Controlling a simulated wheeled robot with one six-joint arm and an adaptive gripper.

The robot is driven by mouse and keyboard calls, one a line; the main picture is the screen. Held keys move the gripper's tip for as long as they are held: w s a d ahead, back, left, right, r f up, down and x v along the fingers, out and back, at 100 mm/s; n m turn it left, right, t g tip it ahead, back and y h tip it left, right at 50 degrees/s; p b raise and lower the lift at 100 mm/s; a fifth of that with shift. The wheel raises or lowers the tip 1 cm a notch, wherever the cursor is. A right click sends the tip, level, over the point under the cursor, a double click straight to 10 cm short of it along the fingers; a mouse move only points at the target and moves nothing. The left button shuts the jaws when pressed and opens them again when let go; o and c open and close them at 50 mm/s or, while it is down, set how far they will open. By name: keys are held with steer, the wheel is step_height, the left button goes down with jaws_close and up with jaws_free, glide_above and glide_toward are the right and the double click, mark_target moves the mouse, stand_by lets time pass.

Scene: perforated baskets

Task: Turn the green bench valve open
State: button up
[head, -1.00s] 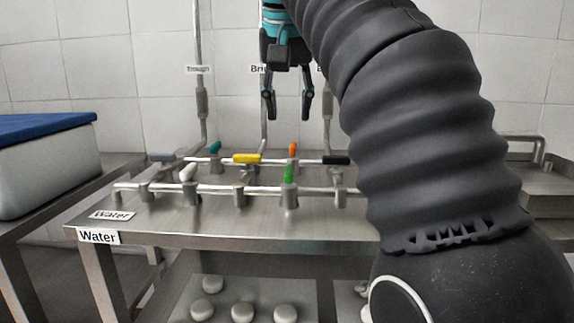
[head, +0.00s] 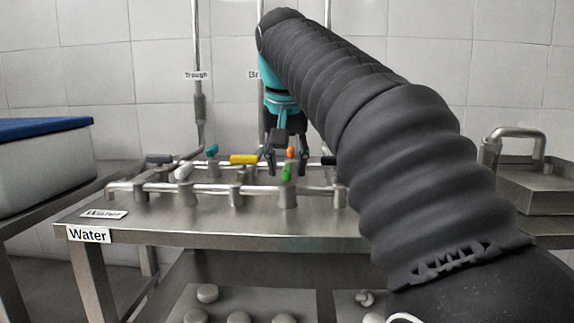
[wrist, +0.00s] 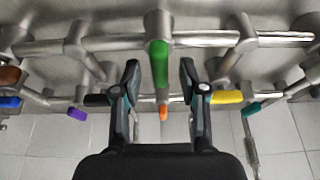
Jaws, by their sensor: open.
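The green valve handle (head: 287,172) sits on the front pipe of the steel bench (head: 230,222). In the wrist view the green handle (wrist: 158,62) lies across the pipe, its length running from the valve body toward my gripper. My gripper (head: 287,173) is open and hangs above the bench around the height of the handles. In the wrist view my gripper (wrist: 159,68) has its fingers spread on either side of the green handle's end, apart from it. Whether they are level with it in height I cannot tell.
An orange handle (wrist: 163,113) stands just behind, between the fingers in the wrist view. A yellow handle (head: 244,159), a white handle (head: 183,172), a teal handle (head: 212,149) and a black handle (head: 329,160) are nearby. A sink (head: 526,180) stands at right.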

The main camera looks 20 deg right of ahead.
jaws_close()
steer(key=shift+d+n+p, duration=0.1)
steer(key=shift+n+p, duration=0.25)
steer(key=shift+n, duration=0.05)
steer(key=n+y+p, duration=0.1)
steer(key=n+p, duration=0.1)
steer(key=shift+d+r+n, duration=0.1)
steer(key=shift+r+n, duration=0.05)
steer(key=shift+n, duration=0.25)
steer(key=n+y+p, duration=0.2)
steer(key=n, duration=0.2)
steer(key=shift+n, duration=0.3)
steer(key=n+y, duration=0.1)
steer(key=n, duration=0.1)
steer(key=n+g, duration=0.1)
steer(key=n, duration=0.1)
steer(key=shift+w+d+n+y+p, duration=0.1)
steer(key=shift+n+y+p, duration=0.2)
steer(key=shift+y, duration=0.1)
steer(key=n+g, duration=0.1)
steer(key=n, duration=0.1)
steer(key=n+y, duration=0.1)
steer(key=n, duration=0.2)
steer(key=shift+w+g, duration=0.1)
steer(key=shift+g, duration=0.3)
